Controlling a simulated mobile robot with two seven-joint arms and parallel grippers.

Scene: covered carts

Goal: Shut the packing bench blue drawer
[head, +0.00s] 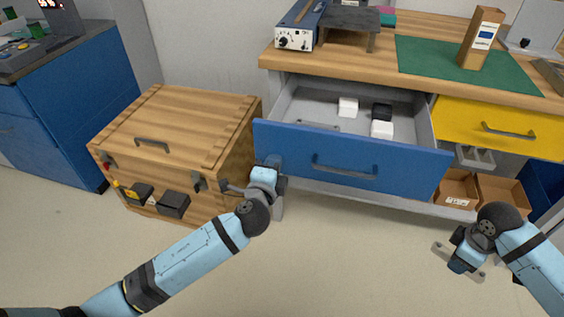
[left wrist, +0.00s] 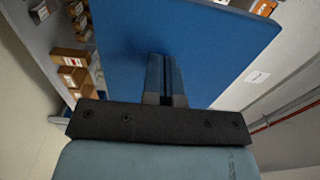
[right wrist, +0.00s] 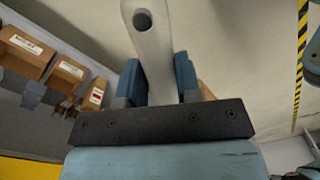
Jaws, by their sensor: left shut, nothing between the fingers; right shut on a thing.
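The packing bench's blue drawer (head: 400,172) is pulled out, with its inside showing. It holds a few small white and black boxes and a grey flat item. Its front carries a grey bar handle (head: 345,170). My left gripper (head: 272,165) is shut and empty at the left end of the drawer front. In the left wrist view its closed fingers (left wrist: 165,80) point at the blue panel (left wrist: 190,45); I cannot tell whether they touch it. My right gripper (head: 458,258) is shut on a pale grey bar with a hole in its end (right wrist: 152,45), away from the drawer.
A yellow drawer (head: 500,128) is to the right, shut. A wooden chest (head: 185,115) stands left of the bench, close to my left arm. Cardboard boxes (head: 500,192) sit on the shelf below. The floor in front (head: 350,260) is clear.

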